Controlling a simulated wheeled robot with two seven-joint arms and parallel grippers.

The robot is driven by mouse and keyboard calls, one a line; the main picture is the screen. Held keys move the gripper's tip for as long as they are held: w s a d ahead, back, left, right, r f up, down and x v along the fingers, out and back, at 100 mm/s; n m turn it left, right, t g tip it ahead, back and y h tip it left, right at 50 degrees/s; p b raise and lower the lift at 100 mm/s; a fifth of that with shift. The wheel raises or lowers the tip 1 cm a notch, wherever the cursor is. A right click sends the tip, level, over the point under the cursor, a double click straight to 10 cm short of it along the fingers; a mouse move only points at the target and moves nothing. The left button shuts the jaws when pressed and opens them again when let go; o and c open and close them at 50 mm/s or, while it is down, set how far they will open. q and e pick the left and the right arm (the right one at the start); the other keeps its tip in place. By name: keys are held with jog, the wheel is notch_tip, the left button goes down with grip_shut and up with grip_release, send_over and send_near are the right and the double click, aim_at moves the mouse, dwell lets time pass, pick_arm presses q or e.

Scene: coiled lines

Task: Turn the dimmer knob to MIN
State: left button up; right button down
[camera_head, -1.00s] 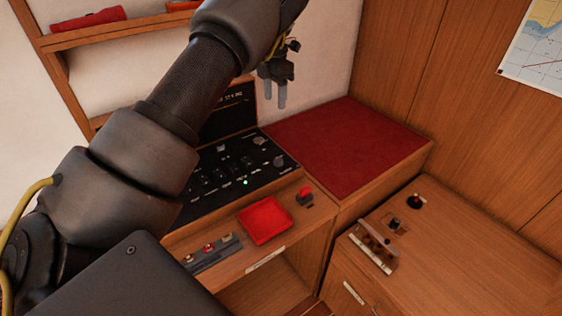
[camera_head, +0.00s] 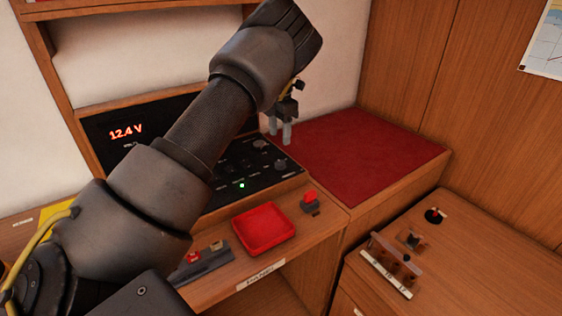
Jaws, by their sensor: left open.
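The black control panel (camera_head: 222,190) slopes on the wooden desk, partly hidden behind my left arm. It carries small switches, a green light (camera_head: 242,185) and two grey knobs near its right end: an upper knob (camera_head: 260,144) and a lower knob (camera_head: 281,163). The labels are too small to read, so I cannot tell which knob is the dimmer or where it points. My left gripper (camera_head: 280,132) is open and empty, fingers pointing down, just above and right of the upper knob in the picture. I see no clear contact. My right gripper is not in view.
A display reading 12.4 V (camera_head: 126,132) stands behind the panel. A red tray (camera_head: 264,229), a red switch (camera_head: 310,198) and a grey strip with small parts (camera_head: 206,262) lie in front. The red-topped surface (camera_head: 355,153) to the right is clear.

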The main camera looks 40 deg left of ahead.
aim_at(280, 162)
pick_arm(q)
notch_tip(280, 162, down, 9)
jog(key=shift+r+p, duration=0.15)
jog(key=shift+p, duration=0.3)
jog(key=shift+f, duration=0.6)
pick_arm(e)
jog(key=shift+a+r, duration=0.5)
pick_arm(q)
jog(key=c, duration=1)
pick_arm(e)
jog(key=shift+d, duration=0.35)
